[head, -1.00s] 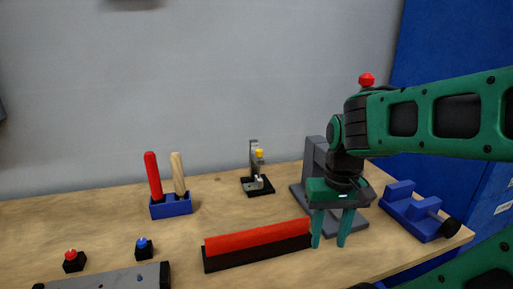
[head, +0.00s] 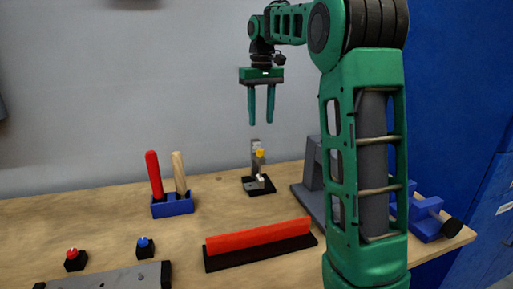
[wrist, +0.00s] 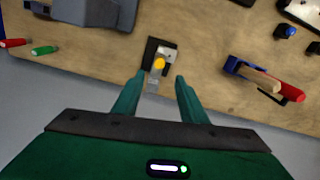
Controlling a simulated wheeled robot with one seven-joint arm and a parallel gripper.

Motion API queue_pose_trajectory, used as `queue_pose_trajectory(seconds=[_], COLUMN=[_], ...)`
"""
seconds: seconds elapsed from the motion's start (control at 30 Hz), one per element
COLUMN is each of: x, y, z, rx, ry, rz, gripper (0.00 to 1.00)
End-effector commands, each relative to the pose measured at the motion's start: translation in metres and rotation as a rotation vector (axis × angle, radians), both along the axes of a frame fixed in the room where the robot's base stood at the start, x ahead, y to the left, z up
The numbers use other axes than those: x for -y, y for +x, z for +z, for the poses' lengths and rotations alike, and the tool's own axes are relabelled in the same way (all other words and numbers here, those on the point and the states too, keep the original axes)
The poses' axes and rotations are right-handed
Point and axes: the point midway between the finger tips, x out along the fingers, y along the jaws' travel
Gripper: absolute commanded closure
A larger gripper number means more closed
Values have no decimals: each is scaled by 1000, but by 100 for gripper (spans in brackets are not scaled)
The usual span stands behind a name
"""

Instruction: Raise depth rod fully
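A small grey fixture (head: 254,156) with a yellow knob (head: 260,153) stands upright on a black base (head: 260,191) toward the back of the bench. Its upright grey part looks like the depth rod, but I cannot tell for sure which piece is the rod. My gripper (head: 261,119) points down above the fixture, open and empty, with a gap over its top. In the wrist view the yellow knob (wrist: 159,63) shows just beyond and between the two fingertips (wrist: 160,79); nothing is between the fingers.
A blue holder (head: 172,206) with red and wooden handles stands left. A red bar on a black base (head: 258,236) lies in front. A grey machine (head: 312,171) and a blue vise-like block (head: 429,216) are right, partly behind my arm. Red and blue buttons sit front left.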

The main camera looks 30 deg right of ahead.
Motion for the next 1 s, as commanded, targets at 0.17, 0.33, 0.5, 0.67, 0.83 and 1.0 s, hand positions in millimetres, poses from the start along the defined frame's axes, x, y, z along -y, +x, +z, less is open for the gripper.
queue_pose_trajectory(seconds=[0.17, 0.33, 0.5, 0.67, 0.83, 1.0], x=[-1, -2, -2, -1, -1, -1], y=[3, 2, 2, 2, 2, 3], z=[-13, -41, -71, -92, -104, -107], rx=[-4, -5, -3, -2, -1, 0], ry=[1, 2, 0, 0, 0, -1], rz=[7, 8, 8, 6, 7, 6], gripper=[61, 61, 61, 61, 61, 61])
